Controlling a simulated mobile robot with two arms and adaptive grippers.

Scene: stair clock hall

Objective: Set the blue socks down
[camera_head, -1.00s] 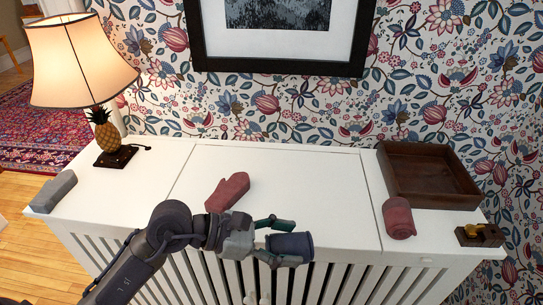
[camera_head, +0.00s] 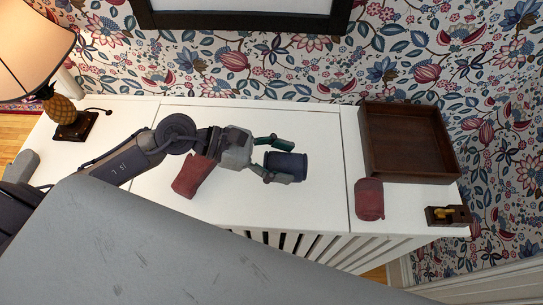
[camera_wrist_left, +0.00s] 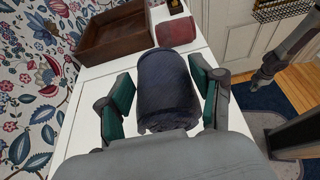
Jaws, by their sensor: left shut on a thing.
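The blue socks (camera_head: 286,165), a rolled dark-blue bundle, are between the fingers of my left gripper (camera_head: 278,158), which is shut on them. They are over the middle of the white cabinet top (camera_head: 320,125); whether they touch it I cannot tell. In the left wrist view the socks (camera_wrist_left: 167,91) fill the middle, with a green-padded finger on each side. A dark arm end, seemingly my right gripper (camera_wrist_left: 262,78), shows at the right of the wrist view, too small to read its jaws.
A red mitten (camera_head: 189,181) lies partly under my left arm. To the right are a red rolled bundle (camera_head: 369,199), a brown wooden tray (camera_head: 366,143) and a small wooden block with a brass part (camera_head: 447,215). A pineapple lamp (camera_head: 62,116) and grey object (camera_head: 22,165) stand left.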

